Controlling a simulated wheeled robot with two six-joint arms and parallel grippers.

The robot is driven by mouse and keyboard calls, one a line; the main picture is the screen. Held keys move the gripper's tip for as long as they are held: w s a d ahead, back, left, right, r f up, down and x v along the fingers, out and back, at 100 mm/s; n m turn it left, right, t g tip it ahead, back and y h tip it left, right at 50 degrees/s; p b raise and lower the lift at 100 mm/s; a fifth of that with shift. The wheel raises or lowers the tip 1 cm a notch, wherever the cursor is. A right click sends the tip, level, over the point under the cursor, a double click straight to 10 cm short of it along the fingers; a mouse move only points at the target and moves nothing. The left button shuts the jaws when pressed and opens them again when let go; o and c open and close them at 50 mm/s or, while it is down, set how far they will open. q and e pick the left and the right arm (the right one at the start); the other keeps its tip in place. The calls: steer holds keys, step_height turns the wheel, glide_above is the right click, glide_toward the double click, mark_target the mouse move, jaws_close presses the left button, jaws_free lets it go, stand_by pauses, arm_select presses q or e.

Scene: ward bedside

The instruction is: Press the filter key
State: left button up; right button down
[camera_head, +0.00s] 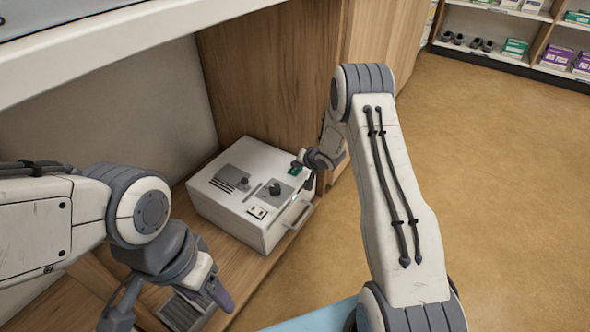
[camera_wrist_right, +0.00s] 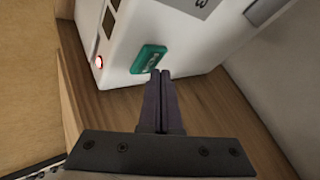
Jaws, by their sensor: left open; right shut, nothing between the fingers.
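A white box-shaped device (camera_head: 235,208) stands on a wooden shelf. A green key (camera_head: 295,170) with small lettering I cannot read is at its far right top corner; it also shows in the right wrist view (camera_wrist_right: 147,60). My right gripper (camera_head: 298,164) is shut and empty, its dark fingertips (camera_wrist_right: 160,74) at the green key's edge. I cannot tell whether they touch it. My left gripper (camera_head: 166,304) is open and empty, low at the left in front of the device.
The device's top also carries a black knob (camera_head: 275,188), a grey slotted panel and a small switch. A metal handle (camera_head: 297,213) is on its front side. Wooden panels stand behind; the floor at right is clear.

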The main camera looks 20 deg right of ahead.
mark_target(297, 172)
steer(key=shift+f, duration=0.55)
stand_by(0.8)
steer(key=shift+r+p, duration=0.8)
steer(key=shift+p, duration=0.25)
step_height(297, 172, up, 5)
steer(key=p, duration=0.5)
steer(key=shift+r+p, duration=0.1)
steer(key=shift+p, duration=0.25)
